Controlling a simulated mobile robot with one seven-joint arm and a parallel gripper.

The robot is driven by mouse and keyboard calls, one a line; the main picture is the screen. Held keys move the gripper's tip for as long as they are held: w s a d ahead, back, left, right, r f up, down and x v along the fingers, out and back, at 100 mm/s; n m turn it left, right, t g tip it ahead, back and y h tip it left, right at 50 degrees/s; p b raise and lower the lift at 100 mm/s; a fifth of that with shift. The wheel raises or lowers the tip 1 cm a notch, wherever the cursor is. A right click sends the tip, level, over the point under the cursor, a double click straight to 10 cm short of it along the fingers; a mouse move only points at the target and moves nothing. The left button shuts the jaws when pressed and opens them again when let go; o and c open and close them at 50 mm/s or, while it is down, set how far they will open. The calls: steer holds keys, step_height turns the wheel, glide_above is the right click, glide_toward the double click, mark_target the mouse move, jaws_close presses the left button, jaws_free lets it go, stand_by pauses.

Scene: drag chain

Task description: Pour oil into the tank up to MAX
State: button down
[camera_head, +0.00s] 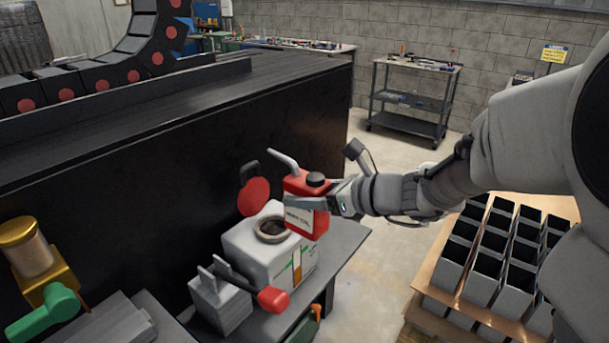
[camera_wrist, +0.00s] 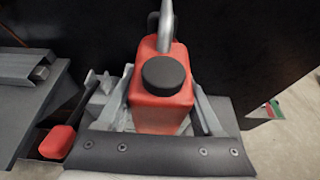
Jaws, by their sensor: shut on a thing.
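A red oil can (camera_head: 306,204) with a white label, black cap and grey spout is held in my gripper (camera_head: 318,203). It stands nearly upright, beside and above the right side of the tank's opening. In the wrist view, the red can (camera_wrist: 160,104) sits between the two fingers of my gripper (camera_wrist: 164,105), its spout pointing away. The white tank (camera_head: 246,245) has a round open filler neck (camera_head: 271,229), dark inside. Its red lid (camera_head: 254,197) is raised behind the opening. A sight gauge (camera_head: 297,264) on the tank's front shows amber fluid with green marks; the exact level is unclear.
A grey unit with a red-ended lever (camera_head: 272,299) stands left of the tank. A brass filter with a green handle (camera_head: 42,312) is at far left. A black wall (camera_head: 190,170) rises behind. A pallet of dark boxes (camera_head: 490,250) stands right, with floor between.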

steer(key=shift+p, duration=0.3)
steer(key=shift+s+d+f+g+h+p, duration=0.15)
steer(key=shift+f+g+h+p, duration=0.15)
steer(key=shift+f+h+p, duration=0.4)
steer(key=f+p, duration=0.1)
steer(key=f+g+h+p, duration=0.1)
steer(key=p, duration=0.1)
steer(key=d+f+p, duration=0.1)
steer(key=p, duration=0.1)
steer(key=shift+s+f+g+h, duration=0.35)
steer(key=shift+f+g+h, duration=0.05)
steer(key=f+g+h+p, duration=0.1)
steer(key=p, duration=0.3)
steer(key=shift+f, duration=0.2)
steer(key=shift+s+d+f+g+h+p, duration=0.1)
steer(key=shift+f+g+h+p, duration=0.2)
steer(key=shift+f+h+p, duration=0.45)
steer(key=shift+r+y, duration=0.15)
steer(key=shift+y, duration=0.1)
steer(key=shift+r+g+h+p, duration=0.4)
steer(key=shift+r+h+p, duration=0.15)
steer(key=shift+p, duration=2.35)
steer(key=shift+r, duration=0.1)
